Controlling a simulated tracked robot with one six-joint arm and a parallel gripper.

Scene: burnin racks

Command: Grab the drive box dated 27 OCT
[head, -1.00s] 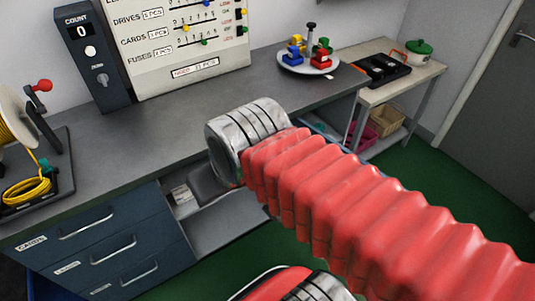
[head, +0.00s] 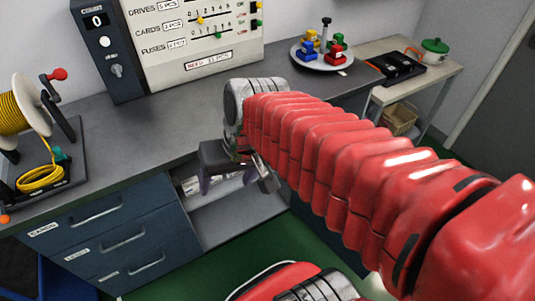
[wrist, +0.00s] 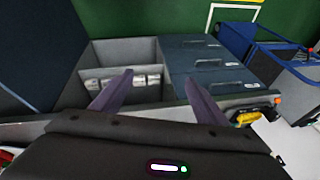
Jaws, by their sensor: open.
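A row of small pale boxes (wrist: 125,81) with labels sits in an open compartment under the workbench. Part of the row shows in the head view (head: 192,185), just left of and behind my gripper. The labels are too small to read, so I cannot tell which box is dated 27 OCT. My gripper (wrist: 159,78) is open and empty in front of the compartment. Its left finger overlaps the boxes in the wrist view; I see no contact. In the head view my gripper (head: 236,187) hangs at the bench's front edge, hiding some of the row.
Blue drawers (head: 105,235) stand left of the compartment, beneath the grey benchtop (head: 150,130). A yellow cable reel (head: 22,115) stands on the bench at left. A round tray (head: 330,61) with coloured blocks sits at the back. The green floor (head: 190,272) is partly free.

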